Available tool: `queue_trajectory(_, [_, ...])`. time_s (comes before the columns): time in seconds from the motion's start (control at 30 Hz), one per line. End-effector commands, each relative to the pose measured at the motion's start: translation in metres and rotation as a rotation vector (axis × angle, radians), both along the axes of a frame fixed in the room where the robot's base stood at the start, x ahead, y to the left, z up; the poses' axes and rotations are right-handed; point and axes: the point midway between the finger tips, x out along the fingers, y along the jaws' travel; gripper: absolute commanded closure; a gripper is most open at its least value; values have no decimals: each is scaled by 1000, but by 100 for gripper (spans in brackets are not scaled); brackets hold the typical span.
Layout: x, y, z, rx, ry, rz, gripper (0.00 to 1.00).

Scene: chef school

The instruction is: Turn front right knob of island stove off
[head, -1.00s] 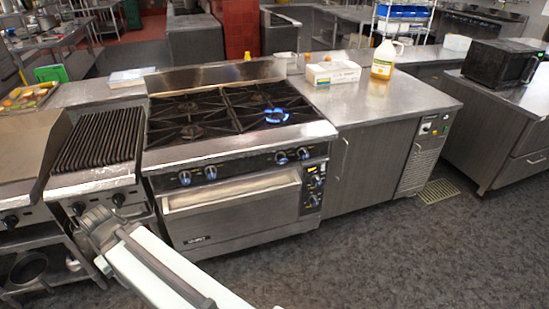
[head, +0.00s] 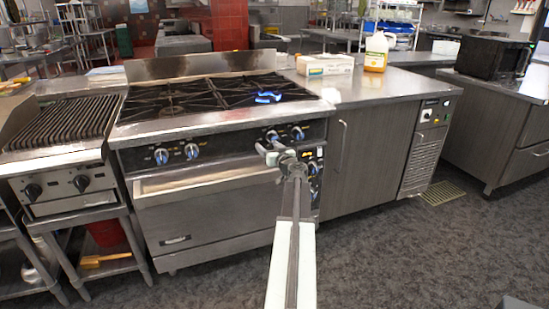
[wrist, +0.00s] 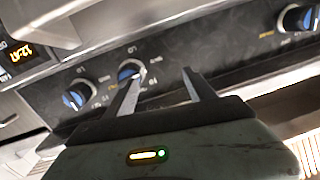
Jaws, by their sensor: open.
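The island stove (head: 225,185) stands in the middle of the head view, with a blue flame (head: 268,97) on its front right burner. Two blue-faced knobs, an inner right knob (head: 272,136) and an outer right knob (head: 297,133), sit on the right of its front panel. My gripper (head: 268,150) is open and empty just in front of the panel, near the inner one. In the wrist view, the gripper (wrist: 162,75) has one finger overlapping the edge of the inner right knob (wrist: 130,73). The outer right knob (wrist: 77,95) lies left of both fingers. Contact is unclear.
Two left knobs (head: 176,154) sit on the same panel above the oven handle (head: 205,181). A grill (head: 65,125) stands left. A counter (head: 385,85) with a box and a yellow jug (head: 375,52) adjoins right. Floor at right is clear.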

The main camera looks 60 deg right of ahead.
Motion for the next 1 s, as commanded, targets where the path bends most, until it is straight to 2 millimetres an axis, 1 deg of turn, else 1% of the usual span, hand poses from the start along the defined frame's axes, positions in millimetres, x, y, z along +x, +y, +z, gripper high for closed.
queue_trajectory(0.03, [-18, -19, -7, -11, -13, -41, 37])
queue_trajectory(0.1, [-33, -33, -6, -21, -22, -78, 37])
queue_trajectory(0.2, [-40, -39, -3, -28, -26, -94, 37])
queue_trajectory(0.27, [-39, -39, -2, -28, -26, -94, 37])
queue_trajectory(0.37, [-35, -41, -2, -27, -26, -92, 37])
queue_trajectory(0.47, [-26, -48, -2, -27, -26, -91, 37])
queue_trajectory(0.7, [11, -74, -2, -27, -26, -89, 37])
queue_trajectory(0.8, [22, -82, -2, -26, -26, -89, 37])
queue_trajectory(0.9, [26, -84, -2, -26, -26, -89, 37])
queue_trajectory(1.0, [26, -83, -3, -26, -26, -89, 37])
